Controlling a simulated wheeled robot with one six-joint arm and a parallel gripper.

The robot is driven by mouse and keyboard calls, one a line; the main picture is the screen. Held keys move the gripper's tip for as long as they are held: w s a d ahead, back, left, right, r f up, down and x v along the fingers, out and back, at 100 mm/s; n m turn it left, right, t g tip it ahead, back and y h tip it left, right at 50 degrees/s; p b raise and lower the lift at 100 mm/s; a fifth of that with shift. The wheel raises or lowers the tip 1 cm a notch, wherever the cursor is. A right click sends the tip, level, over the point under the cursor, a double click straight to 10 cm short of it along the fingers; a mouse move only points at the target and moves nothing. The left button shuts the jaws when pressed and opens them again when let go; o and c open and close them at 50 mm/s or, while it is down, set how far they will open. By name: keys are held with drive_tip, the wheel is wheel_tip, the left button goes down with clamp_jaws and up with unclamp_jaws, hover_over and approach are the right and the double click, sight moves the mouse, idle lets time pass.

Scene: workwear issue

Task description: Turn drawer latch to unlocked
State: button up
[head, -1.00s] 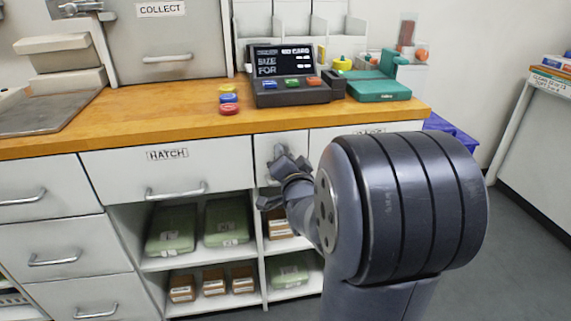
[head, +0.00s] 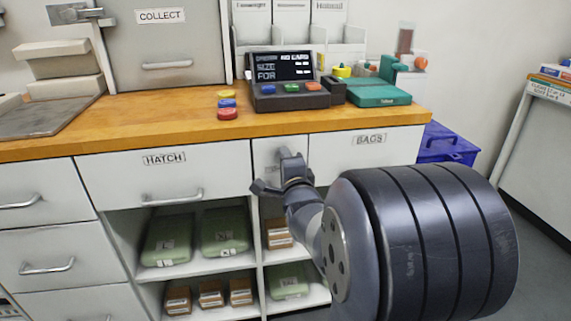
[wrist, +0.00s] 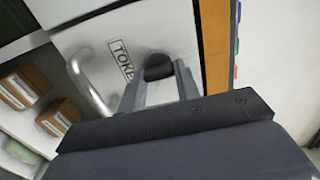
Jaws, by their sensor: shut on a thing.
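My gripper (head: 276,174) is at the narrow drawer front (head: 266,148) between the HATCH and BAGS drawers. In the wrist view my gripper (wrist: 158,80) is shut on a dark, rounded drawer latch (wrist: 157,67). The latch sits beside a label (wrist: 121,58) that reads "TOKE", with its end hidden by a finger. A pale bar handle (wrist: 88,84) is on the same front, left of the fingers. The latch is hidden by my gripper in the head view. Which way the latch is turned cannot be told.
The HATCH drawer (head: 165,180) is left of my gripper and the BAGS drawer (head: 367,146) right of it; both look closed. Open shelves below hold green packs (head: 167,238) and brown boxes (head: 211,292). The wooden counter (head: 170,113) above carries a terminal (head: 287,82) and coloured buttons (head: 227,104).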

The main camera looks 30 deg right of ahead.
idle(0.5)
drive_tip(key=o, duration=1)
drive_tip(key=p+v, duration=0.2)
drive_tip(key=v, duration=0.8)
drive_tip(key=shift+s+a, duration=0.1)
drive_tip(key=shift+s, duration=0.25)
